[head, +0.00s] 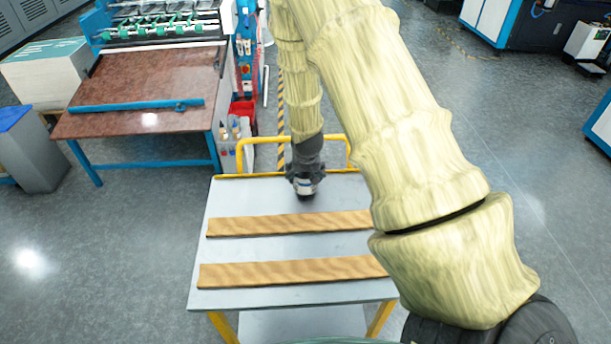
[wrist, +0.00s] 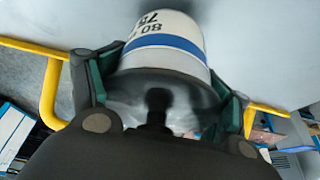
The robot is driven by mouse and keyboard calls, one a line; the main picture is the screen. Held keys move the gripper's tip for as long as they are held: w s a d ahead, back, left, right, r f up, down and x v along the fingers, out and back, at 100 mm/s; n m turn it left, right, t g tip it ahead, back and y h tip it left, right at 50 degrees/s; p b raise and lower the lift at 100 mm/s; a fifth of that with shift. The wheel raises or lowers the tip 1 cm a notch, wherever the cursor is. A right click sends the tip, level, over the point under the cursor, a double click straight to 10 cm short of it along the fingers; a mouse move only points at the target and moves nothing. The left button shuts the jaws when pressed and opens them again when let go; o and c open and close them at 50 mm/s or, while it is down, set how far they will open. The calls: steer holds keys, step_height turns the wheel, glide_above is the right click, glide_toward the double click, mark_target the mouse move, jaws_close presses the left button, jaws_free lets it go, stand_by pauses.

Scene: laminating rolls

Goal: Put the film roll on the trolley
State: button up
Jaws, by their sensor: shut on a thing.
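The film roll (head: 305,188) is white and shows small at the tip of my gripper (head: 305,174). In the wrist view the film roll (wrist: 165,38) has a blue band and dark printed figures. My gripper (wrist: 163,90) is shut on it, with a green-edged finger on each side. The trolley (head: 232,193) has a pale grey top and a yellow handle at its far end. The roll is over the far part of the top, close to the handle. I cannot tell whether it touches the top. My arm hides the trolley's right side.
Two wooden strips, a far one (head: 285,224) and a near one (head: 290,272), lie across the trolley top. A machine with a brown table (head: 150,85) stands at the back left. A red bin (head: 243,112) and bottles are behind the trolley.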

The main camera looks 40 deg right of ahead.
steer(key=shift+f, duration=0.75)
steer(key=shift+f, duration=0.1)
steer(key=o, duration=1.6)
steer(key=shift+b+v, duration=1.4)
steer(key=shift+v, duration=4.75)
